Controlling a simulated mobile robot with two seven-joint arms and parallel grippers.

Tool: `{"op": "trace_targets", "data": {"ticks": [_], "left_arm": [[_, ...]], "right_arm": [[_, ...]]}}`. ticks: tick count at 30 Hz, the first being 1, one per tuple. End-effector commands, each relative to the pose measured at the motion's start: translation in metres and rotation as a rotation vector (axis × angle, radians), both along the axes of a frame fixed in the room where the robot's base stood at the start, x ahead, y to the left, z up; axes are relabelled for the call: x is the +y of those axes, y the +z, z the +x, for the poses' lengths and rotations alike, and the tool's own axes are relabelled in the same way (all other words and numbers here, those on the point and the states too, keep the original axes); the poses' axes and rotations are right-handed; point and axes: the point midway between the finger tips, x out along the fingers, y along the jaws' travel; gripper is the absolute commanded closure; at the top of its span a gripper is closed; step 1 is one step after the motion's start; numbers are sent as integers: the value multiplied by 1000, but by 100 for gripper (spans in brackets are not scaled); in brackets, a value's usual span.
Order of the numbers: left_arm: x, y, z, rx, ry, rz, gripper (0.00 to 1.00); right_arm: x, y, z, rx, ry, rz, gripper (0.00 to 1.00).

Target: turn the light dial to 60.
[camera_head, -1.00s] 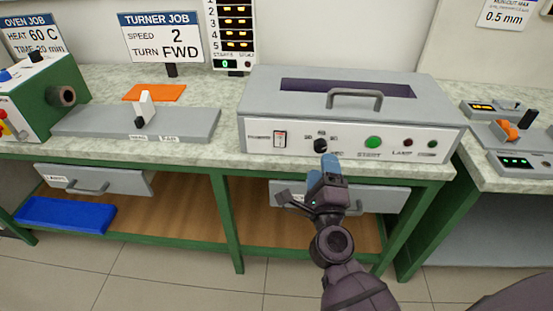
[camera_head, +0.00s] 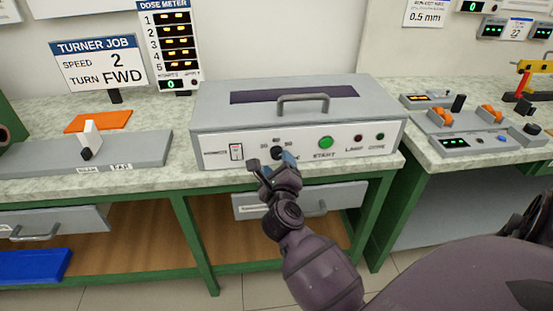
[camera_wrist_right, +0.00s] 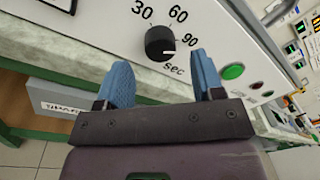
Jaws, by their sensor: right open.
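The light dial (camera_head: 277,152) is a small black knob on the white front of a grey box (camera_head: 218,118). In the right wrist view the dial (camera_wrist_right: 160,41) has 30, 60 and 90 printed around it and "sec" below. Its white mark is at the lower right, between 90 and "sec", away from 60. My right gripper (camera_head: 273,166) is open in front of the dial. In the right wrist view its two blue fingers (camera_wrist_right: 163,76) stand apart, with the dial beyond the gap between them, not gripped. My left gripper is not in view.
A handled drawer (camera_head: 255,206) is below the bench top. A grey slide unit (camera_head: 130,153) lies to the left.

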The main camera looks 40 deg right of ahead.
Motion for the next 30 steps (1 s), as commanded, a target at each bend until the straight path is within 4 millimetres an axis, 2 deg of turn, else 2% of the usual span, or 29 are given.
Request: {"op": "trace_targets", "data": {"ticks": [7, 19, 28, 30], "left_arm": [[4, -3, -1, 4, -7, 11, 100], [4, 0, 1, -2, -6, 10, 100], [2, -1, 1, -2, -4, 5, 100], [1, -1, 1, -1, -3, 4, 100]], "right_arm": [[-15, -1, 21, 2, 0, -2, 38], [-18, 0, 25, 1, 0, -1, 40], [-18, 0, 25, 1, 0, -1, 86], [-18, 0, 25, 1, 0, -1, 88]]}}
